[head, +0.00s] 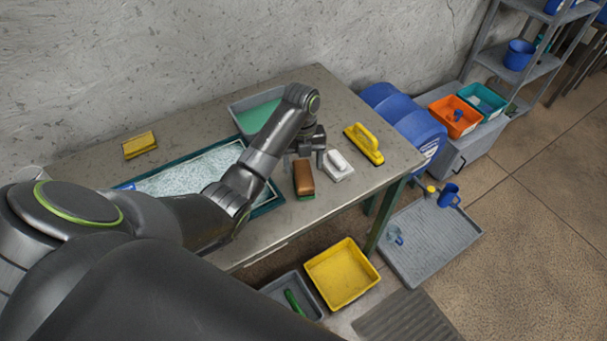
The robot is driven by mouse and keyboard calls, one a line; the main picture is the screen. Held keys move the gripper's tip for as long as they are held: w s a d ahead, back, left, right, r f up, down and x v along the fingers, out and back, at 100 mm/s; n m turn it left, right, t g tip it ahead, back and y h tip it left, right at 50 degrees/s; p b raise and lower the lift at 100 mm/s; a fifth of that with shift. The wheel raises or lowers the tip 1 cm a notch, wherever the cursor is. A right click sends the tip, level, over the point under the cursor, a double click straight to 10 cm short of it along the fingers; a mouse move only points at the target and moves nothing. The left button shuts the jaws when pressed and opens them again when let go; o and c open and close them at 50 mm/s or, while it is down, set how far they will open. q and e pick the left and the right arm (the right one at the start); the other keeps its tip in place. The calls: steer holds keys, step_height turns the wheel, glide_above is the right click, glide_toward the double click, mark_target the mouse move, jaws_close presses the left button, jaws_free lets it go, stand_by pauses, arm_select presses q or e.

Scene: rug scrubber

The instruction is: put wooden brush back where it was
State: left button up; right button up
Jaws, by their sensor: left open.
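The wooden brush (303,175) is a brown block with a green lower edge. It lies on the table (333,88) near its front edge, right of the teal-edged tray. My left gripper (306,155) is open, just behind and above the brush, pointing down. I cannot tell whether its fingers touch the brush. A white brush (338,163) on a pale base sits right beside the wooden one. My right gripper does not show.
A teal-edged tray (270,203) and a grey tray with green inside (242,103) stand on the table. A yellow sponge (140,144) lies left, a yellow handled brush (364,144) right. Below are a yellow bin (342,274) and a grey floor tray (430,238).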

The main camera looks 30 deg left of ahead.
mark_target(302, 170)
arm_select(q)
step_height(302, 170, up, 2)
steer(key=shift+w+a+r, duration=0.15)
step_height(302, 170, up, 3)
steer(key=p, duration=0.2)
steer(key=shift+w+p, duration=0.1)
steer(key=shift+p, duration=0.25)
steer(key=shift+a+r+p, duration=0.1)
steer(key=shift+r+p, duration=0.7)
steer(key=shift+f, duration=0.1)
